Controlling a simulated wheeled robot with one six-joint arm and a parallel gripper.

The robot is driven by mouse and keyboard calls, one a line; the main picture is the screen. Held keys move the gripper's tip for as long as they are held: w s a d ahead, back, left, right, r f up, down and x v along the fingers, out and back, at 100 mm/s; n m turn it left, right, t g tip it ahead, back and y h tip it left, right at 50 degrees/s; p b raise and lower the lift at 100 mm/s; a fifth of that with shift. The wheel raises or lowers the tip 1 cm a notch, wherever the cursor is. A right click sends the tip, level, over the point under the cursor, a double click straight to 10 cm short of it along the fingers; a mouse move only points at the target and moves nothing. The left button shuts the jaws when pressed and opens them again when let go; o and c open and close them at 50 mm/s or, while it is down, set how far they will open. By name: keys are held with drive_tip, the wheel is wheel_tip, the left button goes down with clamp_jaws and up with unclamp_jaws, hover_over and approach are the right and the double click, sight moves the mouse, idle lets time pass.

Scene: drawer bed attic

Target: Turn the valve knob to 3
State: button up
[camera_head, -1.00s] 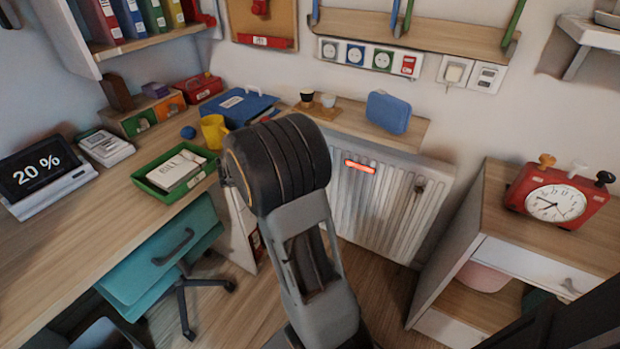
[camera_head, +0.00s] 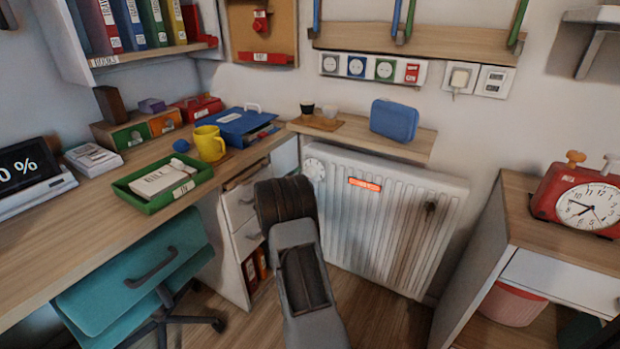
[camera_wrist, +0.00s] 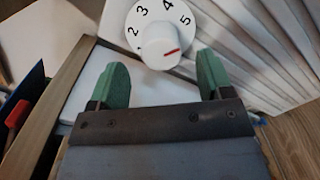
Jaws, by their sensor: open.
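The white valve knob (camera_wrist: 159,47) sits at the centre of a round white dial in the wrist view. The digits 2, 3, 4 and 5 are readable around it. The dial also shows at the radiator's upper left corner in the head view (camera_head: 314,169). My gripper (camera_wrist: 162,74) is open, with its two green fingers apart. In the wrist picture the knob appears between and just above the fingertips. In the head view my arm hides the gripper.
The white radiator (camera_head: 390,215) stands against the wall under a wooden shelf (camera_head: 372,138) with a blue case (camera_head: 394,120). The desk (camera_head: 95,225) and a teal chair (camera_head: 140,275) are at left. A cabinet (camera_head: 555,235) with a red clock (camera_head: 580,205) is at right.

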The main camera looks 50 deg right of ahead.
sight(310, 173)
drive_tip(key=shift+w+d+b, duration=0.15)
drive_tip(key=shift+w+d, duration=0.05)
drive_tip(key=shift+d, duration=0.7)
drive_tip(key=shift+w+d+b, duration=0.15)
drive_tip(key=shift+d+b, duration=0.05)
drive_tip(key=shift+d, duration=0.65)
drive_tip(key=shift+w+d+b, duration=0.15)
drive_tip(key=shift+w+d, duration=0.05)
drive_tip(key=shift+d, duration=0.7)
drive_tip(key=shift+c, duration=0.2)
drive_tip(key=c, duration=0.9)
